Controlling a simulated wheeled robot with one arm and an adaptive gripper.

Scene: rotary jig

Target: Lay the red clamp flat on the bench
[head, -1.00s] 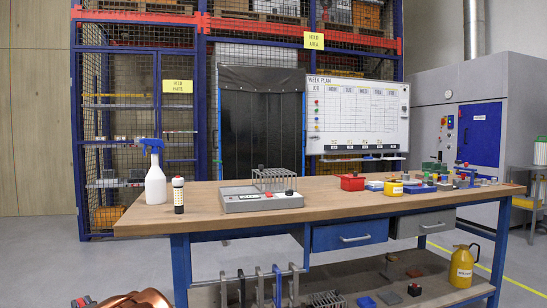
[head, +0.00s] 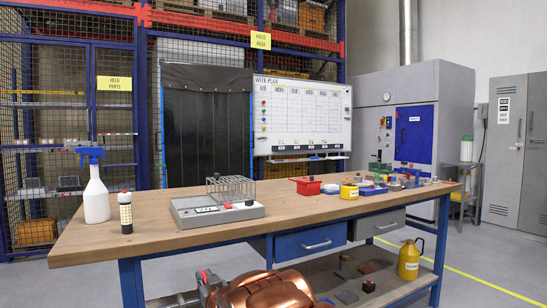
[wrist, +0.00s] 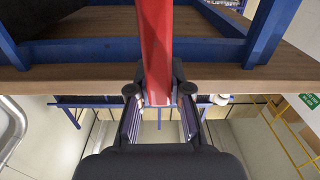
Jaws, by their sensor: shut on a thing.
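In the wrist view my gripper (wrist: 158,96) is shut on the red clamp (wrist: 157,45). Its long red bar runs from between the fingers to the top edge of that view; its far end is out of view. In the head view I cannot make out the clamp or the fingers; only a copper-coloured part of my arm shows at the bottom. The bench (head: 160,242) has a wooden top with bare wood along its front and left side. Whether the clamp touches anything else cannot be told.
Several small parts crowd the right end. A yellow can (head: 409,260) stands below.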

